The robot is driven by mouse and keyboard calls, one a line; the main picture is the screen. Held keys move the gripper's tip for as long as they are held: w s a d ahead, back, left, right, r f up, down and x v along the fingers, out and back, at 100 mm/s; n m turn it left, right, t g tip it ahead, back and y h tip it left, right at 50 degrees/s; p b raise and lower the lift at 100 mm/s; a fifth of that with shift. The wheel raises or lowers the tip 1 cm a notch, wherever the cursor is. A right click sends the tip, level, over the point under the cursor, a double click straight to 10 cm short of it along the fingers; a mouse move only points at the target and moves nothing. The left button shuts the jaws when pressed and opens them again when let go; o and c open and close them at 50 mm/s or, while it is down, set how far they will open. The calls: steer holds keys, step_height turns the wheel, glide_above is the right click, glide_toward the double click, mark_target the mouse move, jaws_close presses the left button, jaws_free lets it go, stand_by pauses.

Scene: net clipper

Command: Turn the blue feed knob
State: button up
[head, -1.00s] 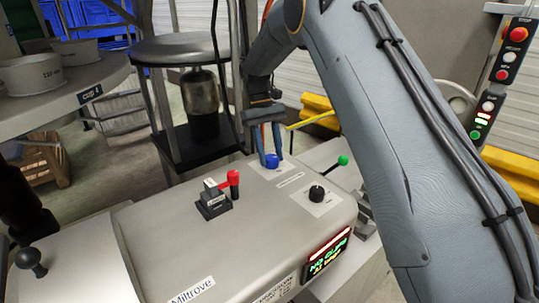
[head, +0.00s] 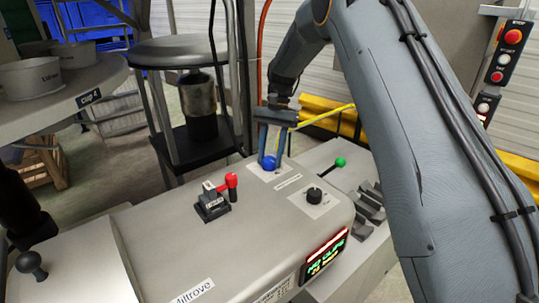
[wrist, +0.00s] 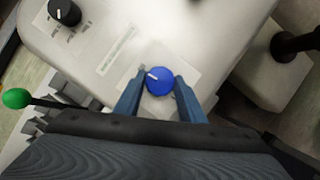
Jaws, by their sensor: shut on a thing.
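The blue feed knob (head: 269,163) sits on a white label plate at the far end of the grey machine's top. In the wrist view the knob (wrist: 160,81) shows a white pointer line aimed to the upper left. My gripper (head: 271,160) reaches down from above with its blue fingers on either side of the knob, shut on it. In the wrist view the fingers of my gripper (wrist: 160,76) flank the knob left and right. The exact finger contact is hard to see.
A black knob (head: 314,195) and a green-tipped lever (head: 340,162) are near the blue knob. A red-handled black switch (head: 212,203) stands to the left. A lit display (head: 325,257) is on the machine's front. A round stool-like stand (head: 180,52) is behind.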

steer(key=shift+m+y, duration=0.3)
steer(key=shift+m, duration=0.3)
steer(key=o, duration=1)
steer(key=shift+o, duration=0.2)
steer(key=b+v, duration=0.2)
steer(key=v, duration=0.5)
steer(key=shift+r, duration=0.4)
